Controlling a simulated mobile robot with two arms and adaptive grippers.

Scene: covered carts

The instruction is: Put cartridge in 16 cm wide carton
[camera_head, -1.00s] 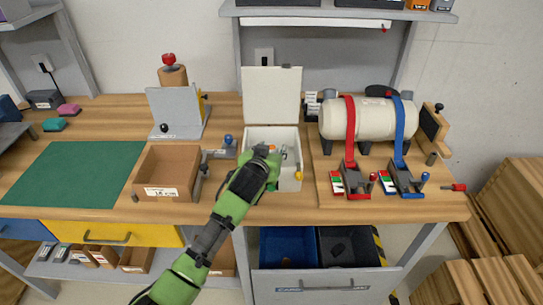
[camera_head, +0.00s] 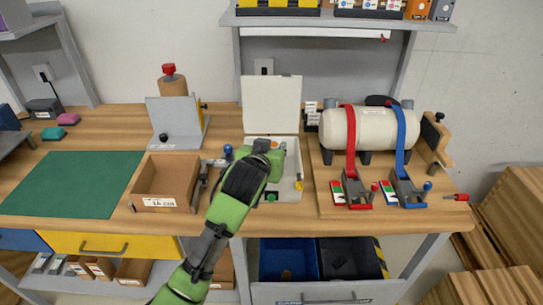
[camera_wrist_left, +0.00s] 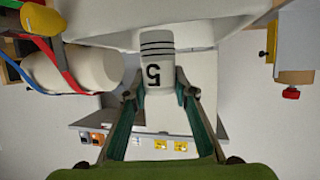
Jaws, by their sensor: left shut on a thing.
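The cartridge (camera_wrist_left: 158,62), a white cylinder with black stripes and a "5", is between the fingers of my left gripper (camera_wrist_left: 160,95) in the left wrist view. My left gripper (camera_head: 270,148) is shut on it, over the white box (camera_head: 290,193) with its lid (camera_head: 271,105) standing open in the head view. The arm hides the cartridge and much of the box there. The carton (camera_head: 164,187) is an open brown box to the left of the gripper, with a label that seems to read 16 cm. It looks empty. My right gripper is not in view.
A grey stand (camera_head: 176,122) is behind the carton, and a green mat (camera_head: 80,187) lies to its left. A white tank (camera_head: 352,129) with red and blue straps stands right of the box. The raised lid stands behind the gripper.

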